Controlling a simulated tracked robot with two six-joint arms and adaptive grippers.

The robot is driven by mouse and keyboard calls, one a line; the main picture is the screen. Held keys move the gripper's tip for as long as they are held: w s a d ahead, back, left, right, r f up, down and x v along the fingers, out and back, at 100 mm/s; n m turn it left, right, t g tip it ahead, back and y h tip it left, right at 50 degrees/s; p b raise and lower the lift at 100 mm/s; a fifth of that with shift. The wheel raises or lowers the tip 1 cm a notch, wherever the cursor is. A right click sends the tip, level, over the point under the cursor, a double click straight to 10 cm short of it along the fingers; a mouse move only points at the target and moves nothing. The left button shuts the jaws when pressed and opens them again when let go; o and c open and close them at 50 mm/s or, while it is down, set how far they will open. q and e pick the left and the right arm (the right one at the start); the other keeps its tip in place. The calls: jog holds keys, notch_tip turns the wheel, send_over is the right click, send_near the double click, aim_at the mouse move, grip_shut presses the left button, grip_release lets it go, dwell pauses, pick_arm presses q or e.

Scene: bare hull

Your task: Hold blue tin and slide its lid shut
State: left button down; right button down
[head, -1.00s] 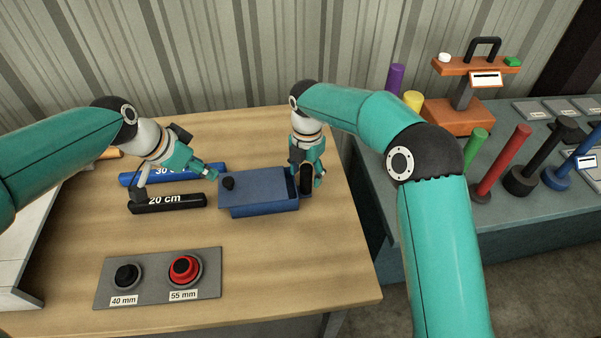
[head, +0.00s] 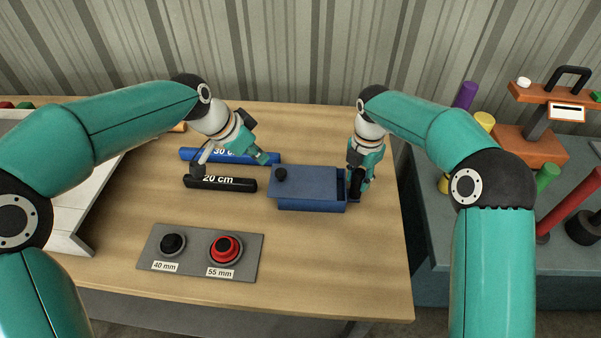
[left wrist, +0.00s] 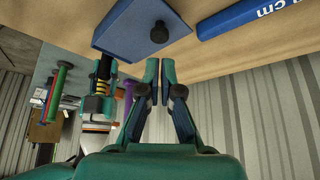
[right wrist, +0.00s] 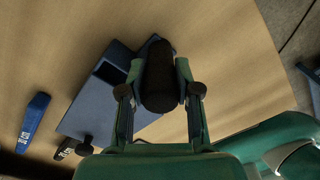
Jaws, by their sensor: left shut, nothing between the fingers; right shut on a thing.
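The blue tin (head: 312,205) stands on the wooden table. Its flat blue lid (head: 312,181) covers most of the top, with a gap at the right end and a slight overhang at the left. A black knob (head: 281,174) stands on the lid's left end. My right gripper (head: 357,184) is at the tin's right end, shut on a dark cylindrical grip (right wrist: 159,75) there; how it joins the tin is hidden. My left gripper (head: 266,158) is shut and empty, just behind and left of the knob. In the left wrist view, the knob (left wrist: 159,32) lies just beyond its fingertips.
A blue 30 cm bar (head: 190,154) and a black 20 cm bar (head: 222,185) lie left of the tin. A grey plate (head: 199,266) with black and red round pieces lies in front. The table right of this plate is clear. A side bench stands right.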

pick_arm(q)
jog(key=s+d+n+g+h, duration=0.5)
jog(key=s+n, duration=0.3)
jog(key=n, duration=0.6)
pick_arm(e)
jog(key=shift+s, duration=0.1)
pick_arm(q)
jog(key=w+a+f+n+t+h, duration=0.2)
jog(key=a+f+n+t+h, duration=0.15)
jog(key=a+n, duration=0.5)
jog(key=w+a+f+n+t+h, duration=0.2)
jog(key=w+a+f+n+t, duration=0.15)
jog(key=a+n, duration=0.55)
jog(key=shift+n, duration=0.55)
jog(key=x, duration=1.4)
jog(key=shift+s+f, duration=0.1)
jog(key=shift+s, duration=0.15)
